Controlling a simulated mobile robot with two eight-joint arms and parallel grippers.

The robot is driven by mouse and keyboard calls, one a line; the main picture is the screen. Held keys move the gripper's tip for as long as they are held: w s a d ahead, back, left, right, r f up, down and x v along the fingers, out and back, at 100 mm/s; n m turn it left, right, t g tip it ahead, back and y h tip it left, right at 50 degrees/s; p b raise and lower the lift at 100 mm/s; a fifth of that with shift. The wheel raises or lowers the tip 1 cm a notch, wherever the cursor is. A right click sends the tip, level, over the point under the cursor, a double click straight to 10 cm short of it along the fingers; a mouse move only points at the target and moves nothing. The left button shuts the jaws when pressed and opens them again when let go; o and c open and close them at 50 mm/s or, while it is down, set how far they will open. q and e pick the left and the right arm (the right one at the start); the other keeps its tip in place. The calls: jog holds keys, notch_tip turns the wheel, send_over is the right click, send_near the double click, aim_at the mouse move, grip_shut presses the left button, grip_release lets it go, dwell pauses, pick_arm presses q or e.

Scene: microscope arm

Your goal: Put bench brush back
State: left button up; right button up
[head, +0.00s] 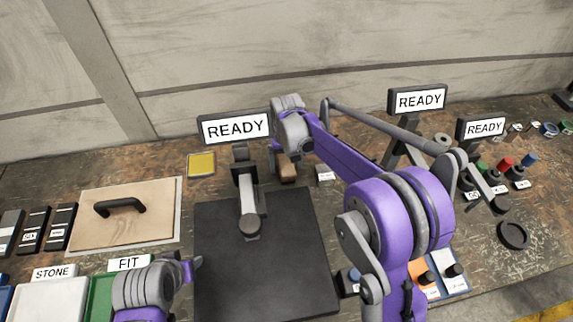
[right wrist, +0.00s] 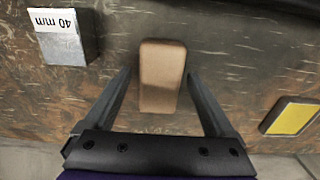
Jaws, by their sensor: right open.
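A brown, wood-coloured block (right wrist: 162,75) lies on the worn bench top; it looks like the bench brush's body, but no bristles show. In the head view the block (head: 287,172) is just behind the black mat, partly hidden by my right gripper. My right gripper (right wrist: 159,76) is open, with one finger on each side of the block and visible gaps between. It holds nothing. Of my left arm only a part shows at the lower left of the head view; its gripper cannot be made out.
A grey "40 mm" block (right wrist: 66,48) and a yellow pad (head: 201,164) flank the brown block. A stand with a READY sign (head: 235,127) is close by. The black mat (head: 290,270) has bare room. A wooden board with a black handle (head: 120,207) lies left.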

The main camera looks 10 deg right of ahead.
aim_at(286, 164)
notch_tip(286, 164, up, 11)
jog(key=s+d+r+t, duration=0.2)
jog(key=s+d, duration=0.2)
jog(key=s, duration=0.8)
jog(key=s+d+f+t, duration=0.1)
jog(key=s+f, duration=0.2)
jog(key=s, duration=0.4)
jog(key=s+d+f+t, duration=0.2)
jog(key=s+f, duration=0.2)
jog(key=s, duration=0.3)
jog(key=shift+s+d+p, duration=0.2)
jog(key=shift+s+p, duration=0.05)
jog(key=shift+p, duration=0.05)
